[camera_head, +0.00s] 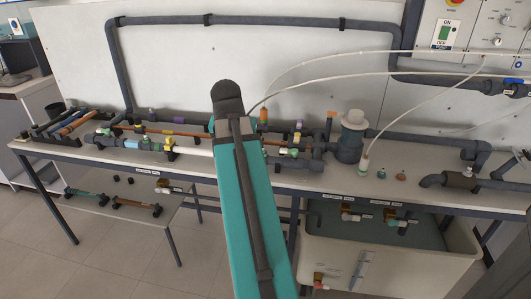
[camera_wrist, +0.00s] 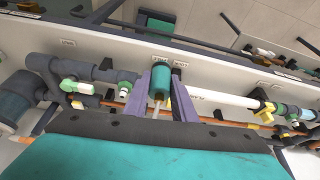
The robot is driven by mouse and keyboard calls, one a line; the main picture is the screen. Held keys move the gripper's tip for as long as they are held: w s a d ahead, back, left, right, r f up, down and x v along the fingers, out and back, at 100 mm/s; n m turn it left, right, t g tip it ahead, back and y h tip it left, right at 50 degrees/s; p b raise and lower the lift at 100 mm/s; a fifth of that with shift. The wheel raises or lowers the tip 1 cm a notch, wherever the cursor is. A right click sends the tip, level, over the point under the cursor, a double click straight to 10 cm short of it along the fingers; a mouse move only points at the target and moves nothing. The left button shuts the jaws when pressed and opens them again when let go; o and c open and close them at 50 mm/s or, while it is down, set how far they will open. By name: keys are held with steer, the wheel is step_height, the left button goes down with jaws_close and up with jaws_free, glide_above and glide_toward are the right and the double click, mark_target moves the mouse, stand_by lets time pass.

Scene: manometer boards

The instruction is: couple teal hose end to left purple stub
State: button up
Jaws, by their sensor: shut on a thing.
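The teal hose end (camera_wrist: 160,82) is a short teal cylinder held between the two grey-purple fingers of my gripper (camera_wrist: 161,86) in the wrist view. A pale hose (camera_wrist: 173,105) shows close by it. In the head view my teal arm hides the gripper and the held end. The left purple stub (camera_head: 152,112) stands up at the back of the bench pipework, left of my arm in the head view. Another purple stub (camera_head: 299,125) stands to the right of my arm. I cannot make out either purple stub clearly in the wrist view.
Pipework with valves (camera_head: 133,144) lines the bench left of my arm. A dark fitting with a white top (camera_head: 350,135) stands right of it. Pale hoses (camera_head: 415,74) hang across from the right. Another hose's pale green end (camera_head: 363,167) stands on the bench.

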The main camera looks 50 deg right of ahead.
steer(key=w+a+n+y, duration=0.1)
steer(key=w+a+n, duration=0.3)
steer(key=a, duration=0.9)
steer(key=w+a+r+n+t+y, duration=0.1)
steer(key=w+a+n, duration=0.3)
steer(key=w+a, duration=0.5)
steer(key=w+a+r+n+t+y, duration=0.1)
steer(key=w+a+n, duration=0.3)
steer(key=a, duration=1.4)
steer(key=w, duration=0.2)
steer(key=shift+w+a+y, duration=0.25)
steer(key=shift+w+y, duration=0.05)
steer(key=shift+w, duration=0.1)
steer(key=shift+w, duration=0.1)
